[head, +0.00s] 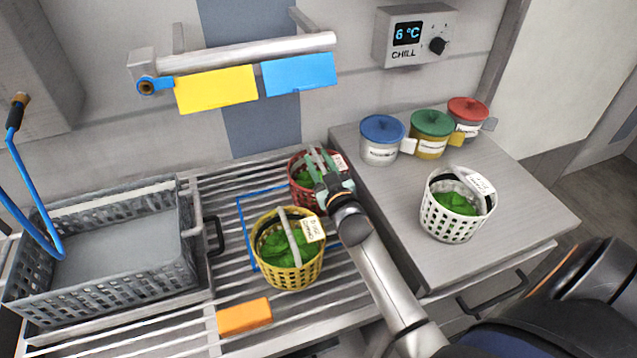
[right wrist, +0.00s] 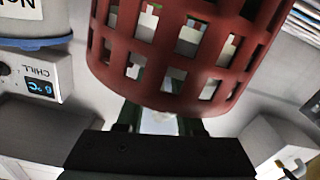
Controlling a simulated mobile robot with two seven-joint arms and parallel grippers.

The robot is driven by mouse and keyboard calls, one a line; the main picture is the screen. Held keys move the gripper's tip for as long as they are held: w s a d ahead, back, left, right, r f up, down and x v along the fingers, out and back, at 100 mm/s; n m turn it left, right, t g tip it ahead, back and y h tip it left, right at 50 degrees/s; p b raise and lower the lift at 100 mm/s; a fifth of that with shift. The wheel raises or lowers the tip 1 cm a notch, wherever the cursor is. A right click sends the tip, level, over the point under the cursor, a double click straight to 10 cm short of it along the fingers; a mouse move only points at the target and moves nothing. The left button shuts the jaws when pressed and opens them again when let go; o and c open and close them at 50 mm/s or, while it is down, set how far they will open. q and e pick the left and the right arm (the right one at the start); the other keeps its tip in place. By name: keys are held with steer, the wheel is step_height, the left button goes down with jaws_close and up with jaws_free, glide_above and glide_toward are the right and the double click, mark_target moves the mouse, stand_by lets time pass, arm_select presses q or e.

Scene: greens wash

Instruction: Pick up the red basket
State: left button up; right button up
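The red basket (head: 297,196) holds green leaves and has a white tag. It stands at the back right of the slatted rack, beside the raised counter. My right gripper (head: 322,164) is over its top, and the fingers hide part of the basket. In the right wrist view the red lattice wall (right wrist: 180,55) fills the upper middle. My right gripper's fingers (right wrist: 160,122) show apart just beyond its edge, with a pale gap between them. I cannot make out the handle between the fingers. My left gripper is not in view.
A yellow basket (head: 272,274) of greens stands close in front of the red one. A grey crate (head: 110,293) is left, an orange block (head: 244,317) in front. The counter (head: 400,215) holds a white basket (head: 437,220) and three lidded tubs (head: 382,152). A rail (head: 240,54) hangs above.

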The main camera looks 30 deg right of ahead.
jaws_close()
stand_by(1.0)
steer(key=shift+r, duration=0.1)
